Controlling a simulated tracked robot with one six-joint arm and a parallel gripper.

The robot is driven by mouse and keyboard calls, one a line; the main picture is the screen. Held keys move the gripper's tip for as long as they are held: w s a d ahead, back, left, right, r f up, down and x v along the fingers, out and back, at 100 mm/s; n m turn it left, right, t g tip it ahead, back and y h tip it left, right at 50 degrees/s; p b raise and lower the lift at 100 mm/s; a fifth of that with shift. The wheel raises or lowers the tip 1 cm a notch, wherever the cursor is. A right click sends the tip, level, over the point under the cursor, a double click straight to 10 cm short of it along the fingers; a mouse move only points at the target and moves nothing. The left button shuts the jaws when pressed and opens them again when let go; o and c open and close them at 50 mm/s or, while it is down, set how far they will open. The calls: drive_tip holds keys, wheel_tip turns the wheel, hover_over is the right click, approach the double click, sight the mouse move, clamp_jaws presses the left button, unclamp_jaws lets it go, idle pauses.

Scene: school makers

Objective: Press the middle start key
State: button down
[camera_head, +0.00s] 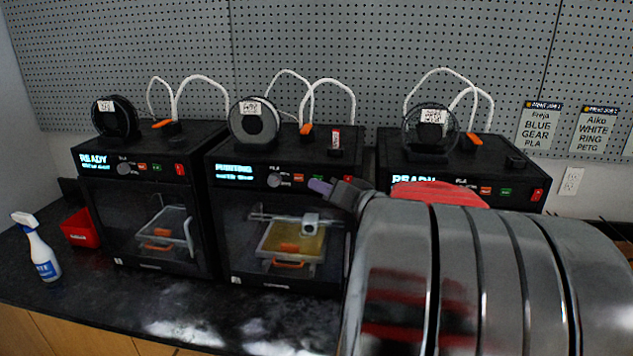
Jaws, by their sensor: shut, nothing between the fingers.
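The middle printer (228,225) is a black box with a glass front, and its lit display (234,171) appears to read PRINTING. Its panel has a grey knob (278,180) and an orange-red key (300,178). The green key seen on the two other printers' panels cannot be made out here; my gripper covers that part of the panel. My gripper (320,187) is shut and empty, its purplish tip in front of the right side of this panel. I cannot tell whether the tip touches it.
A left printer (150,225) and a right printer (460,155) flank it, both displays showing READY. White tubes and spools stand above them. A spray bottle (38,248) and red bin (80,228) are at left. My arm hides much of the right printer.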

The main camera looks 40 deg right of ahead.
drive_tip(key=s+a, duration=0.3)
drive_tip(key=a, duration=0.1)
drive_tip(key=shift+s+a, duration=0.35)
drive_tip(key=shift+a, duration=0.05)
idle(0.4)
idle(0.6)
